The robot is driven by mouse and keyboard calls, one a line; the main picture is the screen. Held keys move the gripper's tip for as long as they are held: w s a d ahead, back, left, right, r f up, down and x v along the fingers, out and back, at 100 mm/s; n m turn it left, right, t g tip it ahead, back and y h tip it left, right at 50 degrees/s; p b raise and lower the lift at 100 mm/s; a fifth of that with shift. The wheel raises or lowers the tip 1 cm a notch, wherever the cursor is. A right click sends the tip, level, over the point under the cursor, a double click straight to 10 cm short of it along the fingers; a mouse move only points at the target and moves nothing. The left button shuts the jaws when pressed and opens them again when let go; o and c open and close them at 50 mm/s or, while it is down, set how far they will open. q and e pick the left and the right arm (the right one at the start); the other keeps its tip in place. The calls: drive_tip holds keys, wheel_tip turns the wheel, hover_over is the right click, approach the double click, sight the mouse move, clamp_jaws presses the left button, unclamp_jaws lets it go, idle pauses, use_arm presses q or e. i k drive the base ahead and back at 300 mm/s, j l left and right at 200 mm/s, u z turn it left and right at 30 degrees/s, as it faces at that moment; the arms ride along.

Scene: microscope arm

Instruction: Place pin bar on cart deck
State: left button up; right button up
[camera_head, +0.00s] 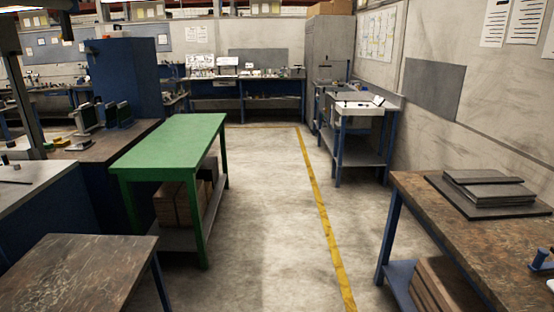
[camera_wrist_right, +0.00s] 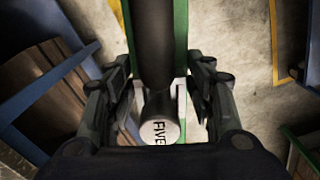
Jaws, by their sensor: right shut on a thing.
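In the right wrist view my right gripper (camera_wrist_right: 162,72) is shut on a dark round bar, which I take to be the pin bar (camera_wrist_right: 154,40). Its pale round end (camera_wrist_right: 159,131) faces the camera and bears dark lettering that seems to read "FIVE". The bar's far end runs out of the picture. Neither gripper shows in the head view, and my left gripper is in no view. I see nothing clearly marked as a cart; a green-topped table (camera_head: 172,142) with a lower shelf stands left of centre in the head view.
A brown-topped table (camera_head: 80,275) is at the front left. A brown bench (camera_head: 420,200) at the right bears stacked dark plates (camera_head: 488,190). A small bench (camera_head: 362,115) stands further back. The floor (camera_head: 262,200) between them is clear, with a yellow line (camera_head: 318,205).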

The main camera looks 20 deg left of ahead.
sight(69, 283)
drive_tip(key=i+u, duration=0.3)
drive_tip(key=i, duration=0.25)
drive_tip(key=i+u, duration=0.3)
drive_tip(key=i, duration=0.3)
drive_tip(key=i+u, duration=0.55)
drive_tip(key=u, duration=0.2)
drive_tip(key=i+l+u, duration=0.35)
drive_tip(key=i+u, duration=0.1)
drive_tip(key=u, duration=0.3)
drive_tip(key=i+u, duration=0.1)
drive_tip(key=u, duration=0.35)
drive_tip(key=i+u, duration=0.1)
drive_tip(key=u, duration=0.3)
drive_tip(key=i+l+u, duration=0.1)
drive_tip(key=u, duration=0.4)
drive_tip(key=i+l+u, duration=0.25)
drive_tip(key=u, duration=0.2)
drive_tip(key=i+l+u, duration=0.2)
drive_tip(key=u, duration=0.3)
